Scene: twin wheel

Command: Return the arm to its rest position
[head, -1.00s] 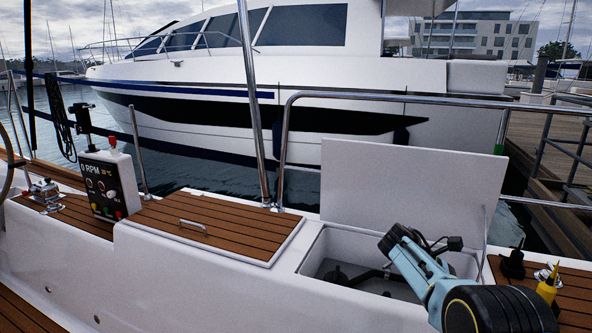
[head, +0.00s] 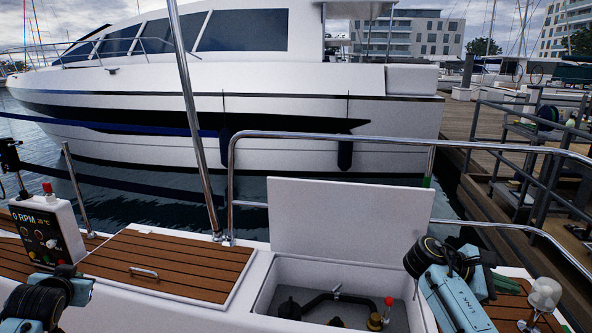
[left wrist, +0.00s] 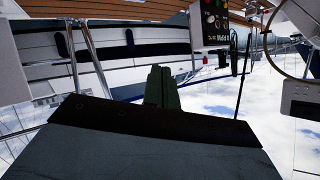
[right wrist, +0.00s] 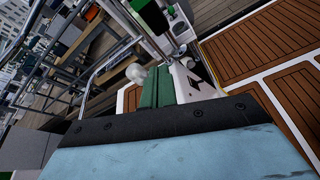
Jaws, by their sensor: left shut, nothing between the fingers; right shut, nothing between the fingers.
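My right arm (head: 450,290) stands at the lower right of the head view, bent beside the right end of an open locker. Its gripper shows in the right wrist view (right wrist: 157,88), where the green fingers are together with nothing between them. My left arm (head: 48,298) shows at the lower left of the head view, in front of the control box. Its gripper shows in the left wrist view (left wrist: 162,88), with green fingers together and empty.
The locker (head: 265,298) is open, its white lid (head: 350,220) raised; a dark hose and a red-topped fitting (head: 388,304) are inside. A control box (head: 48,228) reads 0 RPM. A closed wooden hatch (head: 170,265) lies between. A steel rail (head: 330,137) runs behind; a white-topped fitting (head: 545,294) stands right.

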